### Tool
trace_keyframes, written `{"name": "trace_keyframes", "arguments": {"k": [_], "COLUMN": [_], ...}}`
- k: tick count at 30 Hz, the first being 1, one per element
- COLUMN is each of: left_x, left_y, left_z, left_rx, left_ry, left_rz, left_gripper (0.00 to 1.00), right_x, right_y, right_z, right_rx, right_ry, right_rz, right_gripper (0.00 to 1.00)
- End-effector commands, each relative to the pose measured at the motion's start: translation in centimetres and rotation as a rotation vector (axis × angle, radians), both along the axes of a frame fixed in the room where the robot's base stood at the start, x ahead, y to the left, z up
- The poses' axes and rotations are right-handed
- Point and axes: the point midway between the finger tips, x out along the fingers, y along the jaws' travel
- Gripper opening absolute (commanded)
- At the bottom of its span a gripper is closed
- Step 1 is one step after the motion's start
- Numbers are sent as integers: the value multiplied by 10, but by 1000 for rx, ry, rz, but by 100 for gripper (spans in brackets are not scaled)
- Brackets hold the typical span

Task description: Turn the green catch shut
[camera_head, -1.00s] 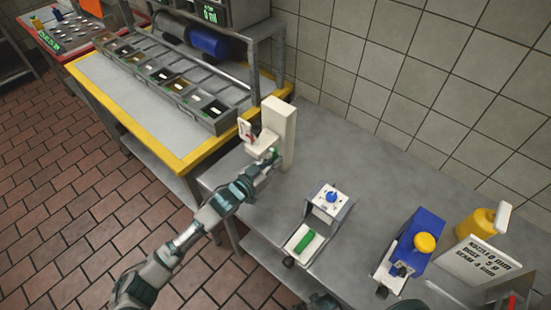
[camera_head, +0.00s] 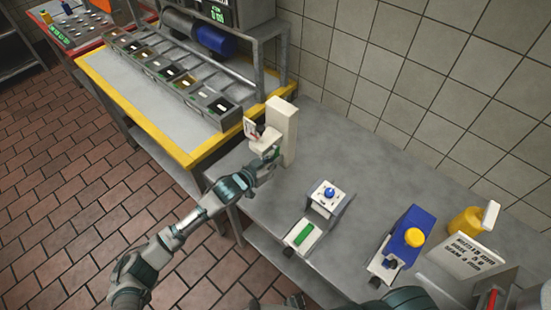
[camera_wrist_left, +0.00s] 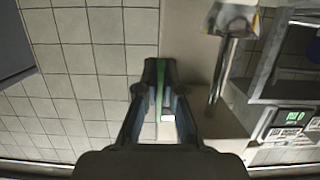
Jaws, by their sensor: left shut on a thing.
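The green catch (camera_wrist_left: 160,84) is a narrow green strip between my left gripper's fingers in the left wrist view. In the head view a bit of green (camera_head: 271,154) shows at the front of a cream upright stand (camera_head: 282,130). My left gripper (camera_head: 268,160) is shut on the catch, low on the stand's front side, and its fingers hide part of it. The catch's exact angle cannot be told. Part of my right arm shows at the bottom right of the head view, but its gripper is not clearly visible.
A small device with a blue knob (camera_head: 329,193) and a green bar (camera_head: 303,233) stands right of the stand. A yellow-edged counter (camera_head: 190,160) lies left.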

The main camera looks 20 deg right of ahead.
Motion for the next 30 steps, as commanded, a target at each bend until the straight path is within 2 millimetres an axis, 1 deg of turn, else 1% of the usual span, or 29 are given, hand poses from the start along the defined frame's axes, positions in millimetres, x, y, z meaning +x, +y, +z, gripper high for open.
{"name": "trace_keyframes", "arguments": {"k": [1, 2, 3, 4, 12, 16, 20, 27, 30], "left_x": [1, 1, 1, 1, 0, -5, -17, -45, -54], "left_y": [1, 1, 1, 1, 1, 8, 28, 71, 84], "left_z": [1, 1, 1, 1, 0, 2, 7, 20, 24], "left_rx": [0, 0, 0, 0, 0, -1, 1, 2, 1], "left_ry": [-2, -2, -2, -2, -2, -1, -2, -1, 0], "left_rz": [3, 3, 2, 2, 1, 1, 1, 2, 2], "left_gripper": [11, 19, 29, 32, 32, 32, 32, 32, 32], "right_x": [0, 0, 0, 0, 1, 0, 0, 0, 0], "right_y": [0, 0, 0, 0, 0, 0, 0, 0, 0], "right_z": [0, 0, 0, 0, 0, 0, 0, 0, 0], "right_rx": [0, 0, 0, 0, 0, 0, 0, 0, 0], "right_ry": [0, 1, 1, 2, 1, -1, 0, 0, 0], "right_rz": [0, 0, 0, 0, 0, -1, 0, 0, 0], "right_gripper": [40, 40, 40, 40, 40, 40, 40, 40, 40]}}
